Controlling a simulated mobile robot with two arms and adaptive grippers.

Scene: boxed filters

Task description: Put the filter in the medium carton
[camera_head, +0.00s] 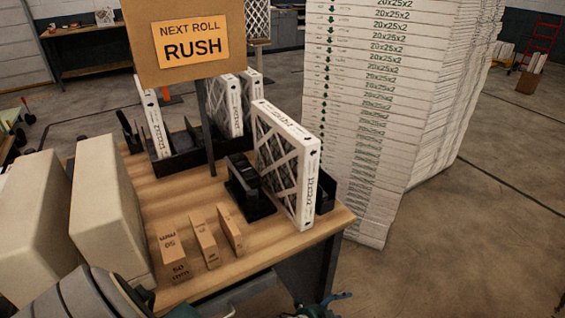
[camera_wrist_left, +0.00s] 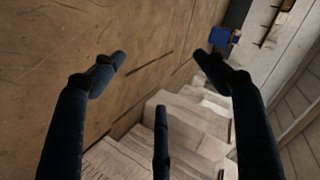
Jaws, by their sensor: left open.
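A white-framed filter (camera_head: 287,165) with a dark pleated face and white lattice stands upright in a black holder (camera_head: 250,190) at the table's right front. More white-framed filters (camera_head: 225,105) stand in black racks behind it. Three small brown cartons (camera_head: 203,242) stand in a row at the table's front, differing in width; I cannot tell whether any is the medium carton. My left gripper (camera_wrist_left: 160,62) is open and empty in the left wrist view, its dark fingers spread. It is not clearly seen in the head view. My right gripper is not clearly in view.
Large beige blocks (camera_head: 105,215) stand at the table's left. A RUSH sign (camera_head: 193,43) on a post rises mid-table. A tall stack of white 20x25x2 boxes (camera_head: 380,110) stands right of the wooden table (camera_head: 185,190).

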